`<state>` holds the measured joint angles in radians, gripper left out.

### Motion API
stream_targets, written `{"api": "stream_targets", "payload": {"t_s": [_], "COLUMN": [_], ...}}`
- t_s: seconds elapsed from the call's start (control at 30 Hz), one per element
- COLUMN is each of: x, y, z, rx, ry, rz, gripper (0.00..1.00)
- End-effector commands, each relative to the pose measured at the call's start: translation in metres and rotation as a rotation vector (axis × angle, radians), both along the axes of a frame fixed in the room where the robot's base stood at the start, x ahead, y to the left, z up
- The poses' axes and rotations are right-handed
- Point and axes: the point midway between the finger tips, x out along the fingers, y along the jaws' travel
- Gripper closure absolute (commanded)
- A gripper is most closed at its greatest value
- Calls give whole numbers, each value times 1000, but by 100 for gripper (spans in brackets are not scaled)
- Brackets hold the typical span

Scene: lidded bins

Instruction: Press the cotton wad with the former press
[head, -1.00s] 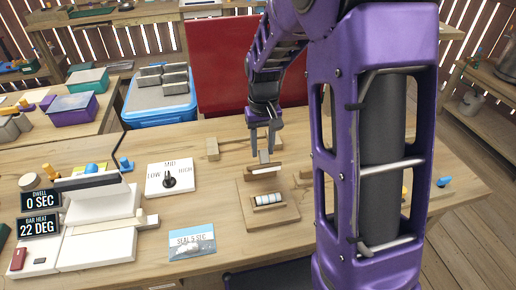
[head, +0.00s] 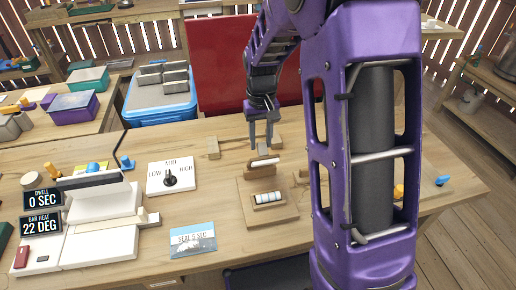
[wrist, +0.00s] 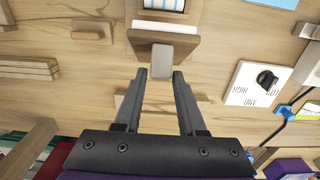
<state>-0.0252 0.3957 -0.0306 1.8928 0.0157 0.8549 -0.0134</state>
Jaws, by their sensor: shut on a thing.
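My gripper (head: 262,141) is shut on the grey upright handle of the former press (head: 262,162), a small wooden bar with a pale face. In the wrist view the grey handle of the press (wrist: 160,62) shows at the tips of my gripper (wrist: 160,76). The press is just behind the slot of the wooden former (head: 246,208); I cannot tell its exact height. The cotton wad (head: 268,198), white with bluish bands, lies in the slot. In the wrist view the wad (wrist: 165,5) is cut by the top edge.
A dial plate (head: 157,178), a blue-and-white card (head: 193,239) and a white sealer (head: 100,215) with readouts stand to the left. Small wooden blocks (head: 213,148) lie near the gripper.

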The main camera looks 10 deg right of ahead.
Motion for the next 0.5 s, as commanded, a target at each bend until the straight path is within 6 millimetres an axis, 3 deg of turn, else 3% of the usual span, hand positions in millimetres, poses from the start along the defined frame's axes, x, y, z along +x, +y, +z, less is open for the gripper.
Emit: {"api": "stream_targets", "payload": {"t_s": [0.23, 0.5], "x": [16, 19], "y": [0, 0], "z": [5, 4], "rx": [0, 0], "ry": [-8, -8], "rz": [0, 0], "gripper": [96, 96]}}
